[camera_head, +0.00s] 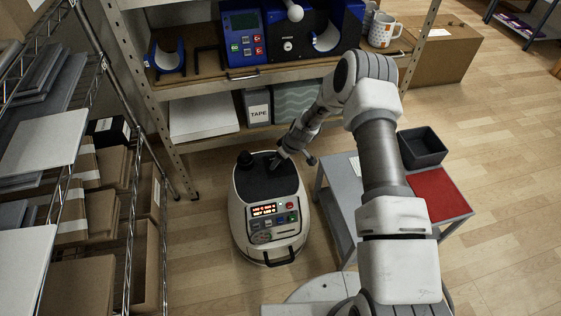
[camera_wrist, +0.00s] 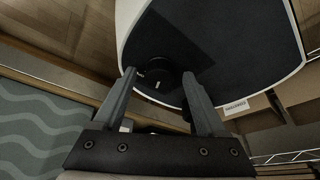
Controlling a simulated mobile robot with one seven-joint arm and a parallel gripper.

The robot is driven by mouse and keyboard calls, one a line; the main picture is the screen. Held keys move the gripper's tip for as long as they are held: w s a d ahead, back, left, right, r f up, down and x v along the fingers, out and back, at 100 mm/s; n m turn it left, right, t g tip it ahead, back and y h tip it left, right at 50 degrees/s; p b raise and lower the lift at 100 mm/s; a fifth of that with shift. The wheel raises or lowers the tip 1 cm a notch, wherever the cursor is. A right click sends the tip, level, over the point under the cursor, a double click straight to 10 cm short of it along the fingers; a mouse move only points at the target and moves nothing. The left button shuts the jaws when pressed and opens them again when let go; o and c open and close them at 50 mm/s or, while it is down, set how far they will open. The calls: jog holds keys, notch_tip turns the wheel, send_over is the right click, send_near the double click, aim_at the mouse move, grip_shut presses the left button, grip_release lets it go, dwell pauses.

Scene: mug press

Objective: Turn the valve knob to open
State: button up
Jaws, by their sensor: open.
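In the wrist view the round knob (camera_wrist: 160,72) shows a small white mark and appears between my fingertips. I cannot tell whether the fingers touch the knob. The machine's front has a lit red display and several buttons.
A wire rack with cardboard boxes (camera_head: 92,208) stands at left. A shelf with blue devices, mugs (camera_head: 382,31) and bins (camera_head: 293,98) is behind. A grey side table (camera_head: 344,178) with a dark tray (camera_head: 422,147) and red mat (camera_head: 438,194) is at right.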

grip_shut()
dwell(0.4)
jog(key=shift+m, duration=0.3)
jog(key=m, duration=0.1)
jog(key=m+h, duration=0.1)
jog(key=m+t, duration=0.1)
jog(key=m, duration=0.1)
jog(key=shift+s+a+h, duration=0.1)
jog(key=shift+a+h, duration=0.15)
jog(key=shift+h, duration=0.05)
jog(key=m+h, duration=0.2)
jog(key=m, duration=0.3)
jog(key=shift+p, duration=0.4)
jog(key=shift+m, duration=0.3)
grip_release()
